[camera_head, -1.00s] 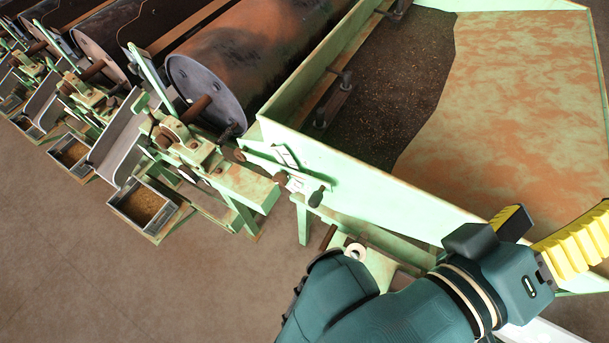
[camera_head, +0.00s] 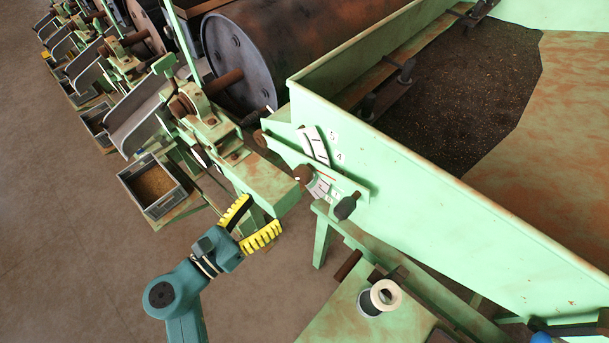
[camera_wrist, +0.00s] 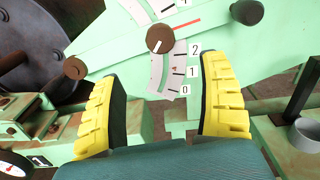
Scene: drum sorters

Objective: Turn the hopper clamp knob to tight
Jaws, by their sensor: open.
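A round brown knob (camera_head: 303,174) with a white line on its face sits on the green side plate of the hopper (camera_head: 440,190). In the wrist view the knob (camera_wrist: 160,39) is beside a curved white scale (camera_wrist: 168,75) and a plate numbered 0, 1, 2. A red line runs right from it toward a dark handle (camera_wrist: 247,12). A second brown knob (camera_wrist: 75,68) is lower left. No label shows which is the clamp knob. My gripper (camera_head: 265,211) is open and empty, apart from the plate. Its yellow fingers (camera_wrist: 163,68) flank the scale in the wrist view.
A rusty drum (camera_head: 245,65) stands behind the green frame. A grey tray of grain (camera_head: 178,161) is at left. A cup-like ring (camera_head: 384,295) sits on a green ledge right of my arm. Open floor (camera_head: 70,230) lies at left.

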